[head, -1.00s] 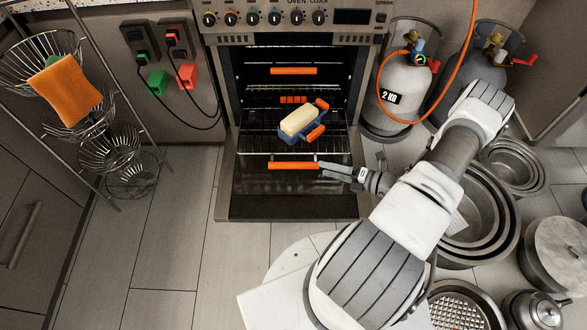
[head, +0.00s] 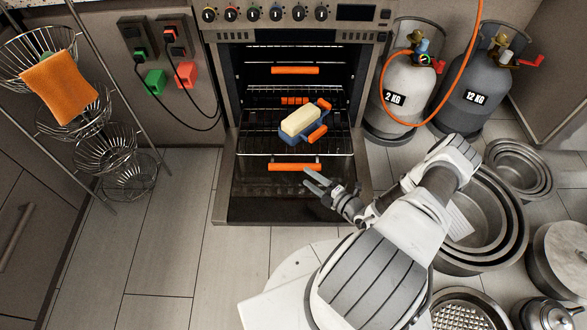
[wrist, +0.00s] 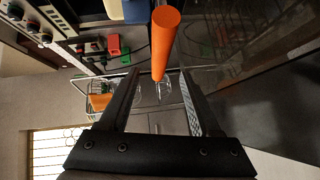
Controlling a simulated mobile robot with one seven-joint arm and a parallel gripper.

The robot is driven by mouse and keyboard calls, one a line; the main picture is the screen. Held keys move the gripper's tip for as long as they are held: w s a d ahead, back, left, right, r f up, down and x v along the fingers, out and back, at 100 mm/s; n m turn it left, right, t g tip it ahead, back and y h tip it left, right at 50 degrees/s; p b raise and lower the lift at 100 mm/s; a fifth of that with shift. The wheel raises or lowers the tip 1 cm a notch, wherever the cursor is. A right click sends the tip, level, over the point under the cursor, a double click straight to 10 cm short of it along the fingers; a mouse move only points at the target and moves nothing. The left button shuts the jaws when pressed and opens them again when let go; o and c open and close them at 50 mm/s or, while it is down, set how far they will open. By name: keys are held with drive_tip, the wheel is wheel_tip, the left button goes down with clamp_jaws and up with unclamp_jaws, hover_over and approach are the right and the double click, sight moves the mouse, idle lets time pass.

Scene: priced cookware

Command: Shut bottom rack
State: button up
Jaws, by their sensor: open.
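The bottom rack (head: 252,158) is a wire rack pulled out of the oven over the lowered door, with an orange bar handle (head: 295,166) on its front edge. A blue dish (head: 289,138) with orange handles and a pale yellow block (head: 300,121) sits on a rack in the oven mouth. My gripper (head: 307,180) is open and empty, just in front of the handle's right part. In the wrist view the orange handle (wrist: 165,40) shows end-on beyond and between my open fingers (wrist: 160,78); I see no grip on it.
The oven door (head: 270,208) lies open below the rack. An upper rack has its own orange handle (head: 295,70). Gas bottles (head: 405,85) stand right of the oven, nested pans (head: 490,215) lie at right, and a wire basket stand (head: 105,145) is at left. Floor left of the door is clear.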

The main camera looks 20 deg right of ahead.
sight(297, 170)
drive_tip(key=b+x, duration=0.1)
drive_tip(key=x, duration=0.7)
drive_tip(key=shift+w+b, duration=0.1)
drive_tip(key=shift+b, duration=0.2)
drive_tip(key=shift+r, duration=0.1)
clamp_jaws()
idle(0.9)
